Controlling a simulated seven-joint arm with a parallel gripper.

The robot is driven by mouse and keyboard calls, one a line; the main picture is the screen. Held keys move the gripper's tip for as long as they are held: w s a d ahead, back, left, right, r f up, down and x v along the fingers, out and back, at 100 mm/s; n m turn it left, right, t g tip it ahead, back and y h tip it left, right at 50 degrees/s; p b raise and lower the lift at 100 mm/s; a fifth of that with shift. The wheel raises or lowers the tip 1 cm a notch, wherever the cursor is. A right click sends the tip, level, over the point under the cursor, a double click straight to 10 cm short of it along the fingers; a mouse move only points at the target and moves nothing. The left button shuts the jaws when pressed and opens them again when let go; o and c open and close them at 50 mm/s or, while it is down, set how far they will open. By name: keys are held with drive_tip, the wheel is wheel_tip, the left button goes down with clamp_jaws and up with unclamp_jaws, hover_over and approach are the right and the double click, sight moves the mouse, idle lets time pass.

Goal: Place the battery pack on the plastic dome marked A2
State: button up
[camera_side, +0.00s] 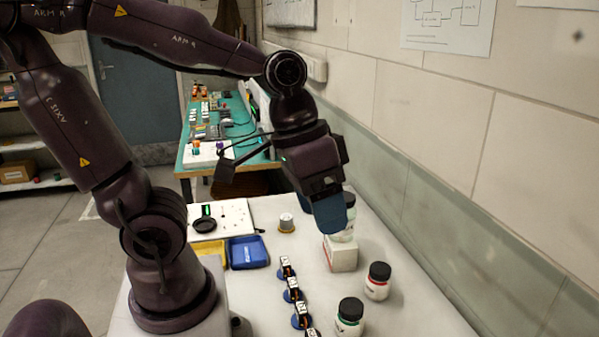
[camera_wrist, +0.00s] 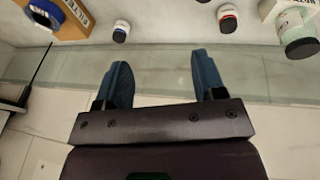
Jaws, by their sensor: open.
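I cannot make out a battery pack for certain in either view. No A2 mark is legible. A row of small blue round pieces (camera_side: 292,296), carrying black, orange and white labelled parts, runs along the bench toward the camera. I cannot tell whether these are the domes. My gripper (camera_side: 334,222) is to the right of that row, raised by a white box (camera_side: 341,256), and its fingers partly hide a pale jar there. In the wrist view my gripper (camera_wrist: 163,82) shows two blue fingers apart with nothing between them.
A blue tray (camera_side: 247,252), a yellow tray (camera_side: 211,253) and a silver-topped cylinder (camera_side: 287,223) lie at the left and back. The wall (camera_side: 480,240) borders the bench's right side.

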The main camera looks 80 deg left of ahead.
drive_tip(key=shift+o, duration=0.4)
drive_tip(key=a+r+t, duration=0.1)
drive_tip(key=s+a+r+t+y, duration=0.1)
drive_tip(key=a, duration=0.1)
drive_tip(key=a+r+y, duration=0.1)
drive_tip(key=shift+s+a+r+m+t, duration=0.2)
drive_tip(key=shift+s+r+m+t, duration=0.1)
drive_tip(key=shift+s+r+t, duration=0.1)
drive_tip(key=shift+w+f, duration=0.1)
